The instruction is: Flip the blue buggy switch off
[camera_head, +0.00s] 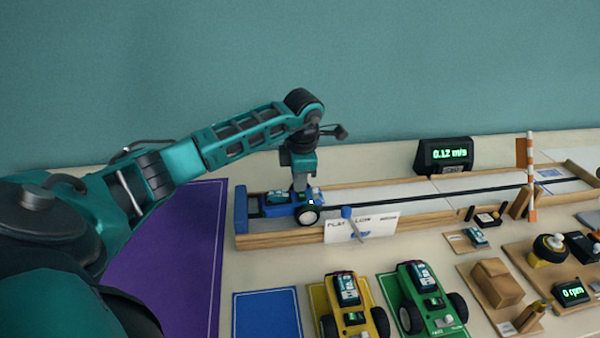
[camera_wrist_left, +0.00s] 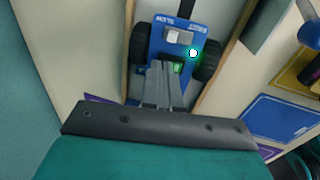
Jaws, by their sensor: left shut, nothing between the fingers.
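The blue buggy (camera_head: 278,210) sits at the left end of the wooden-walled track, and it also shows in the left wrist view (camera_wrist_left: 158,48). A small light (camera_wrist_left: 193,53) on it glows green-white. A grey-white block (camera_wrist_left: 178,35) stands on the blue end marked with small lettering. A green-lit part (camera_wrist_left: 178,68) shows beside my fingertips and is partly covered by them. My left gripper (camera_head: 300,187) is shut and empty, pointing down over the buggy. I cannot tell whether its tips touch the buggy. My right gripper is not in view.
A white card (camera_head: 375,228) and a blue-topped lever (camera_head: 347,213) stand at the track's front wall. Yellow (camera_head: 352,318) and green (camera_head: 432,310) buggies stand in front. A speed display (camera_head: 445,155) is behind the track. Purple (camera_head: 180,260) and blue (camera_head: 265,315) mats lie left.

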